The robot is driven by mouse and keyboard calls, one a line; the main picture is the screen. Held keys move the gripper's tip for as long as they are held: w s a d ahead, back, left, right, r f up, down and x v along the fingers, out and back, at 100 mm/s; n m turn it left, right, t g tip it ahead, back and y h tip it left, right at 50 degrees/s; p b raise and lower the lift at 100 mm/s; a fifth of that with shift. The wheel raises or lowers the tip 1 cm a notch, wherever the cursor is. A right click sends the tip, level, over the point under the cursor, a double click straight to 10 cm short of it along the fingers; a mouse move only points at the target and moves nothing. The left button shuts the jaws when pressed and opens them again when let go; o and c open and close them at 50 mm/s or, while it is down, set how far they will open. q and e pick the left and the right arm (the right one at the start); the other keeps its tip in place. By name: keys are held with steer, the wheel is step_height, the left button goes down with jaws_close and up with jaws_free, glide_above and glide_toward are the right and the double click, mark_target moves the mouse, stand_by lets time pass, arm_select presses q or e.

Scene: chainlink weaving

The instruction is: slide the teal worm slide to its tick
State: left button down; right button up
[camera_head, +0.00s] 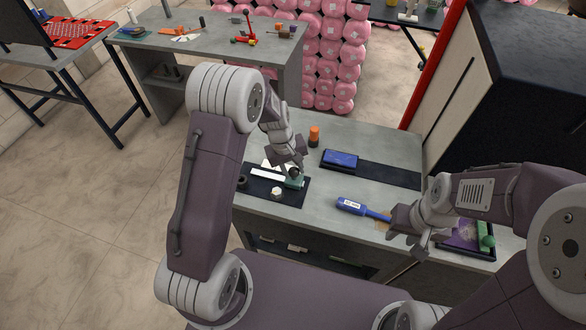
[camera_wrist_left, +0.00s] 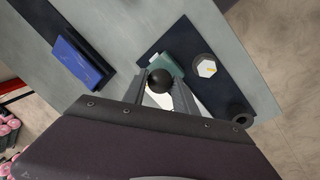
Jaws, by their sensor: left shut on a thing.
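The teal worm slide (camera_head: 295,183) sits on a dark mat (camera_head: 290,199) beside a white strip (camera_head: 267,175). In the left wrist view the teal block (camera_wrist_left: 174,61) shows just beyond a round black knob (camera_wrist_left: 160,80). My left gripper (camera_head: 296,168) is shut on this knob, with a finger on each side; it also shows in the left wrist view (camera_wrist_left: 163,88). The tick is too small or hidden to make out. My right gripper (camera_head: 404,246) looks open and empty, above the bench front at the right.
A white hex piece (camera_head: 277,192) and a dark ring (camera_head: 242,181) are on the mat. A blue box (camera_head: 340,159), an orange-topped cylinder (camera_head: 314,136) and a blue-handled tool (camera_head: 352,206) are nearby. A tray (camera_head: 480,254) holds purple and green pieces at the right.

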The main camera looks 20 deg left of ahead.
stand_by(0.9)
arm_select(q)
steer(key=a, duration=0.5)
steer(key=a+b, duration=0.1)
steer(key=a, duration=0.2)
steer(key=shift+w+a, duration=0.1)
steer(key=shift+w, duration=0.15)
steer(key=c, duration=1)
jaws_free()
step_height(320, 180, up, 9)
steer(key=s+a+b, duration=0.1)
steer(key=shift+a, duration=0.15)
steer(key=shift+b, duration=0.3)
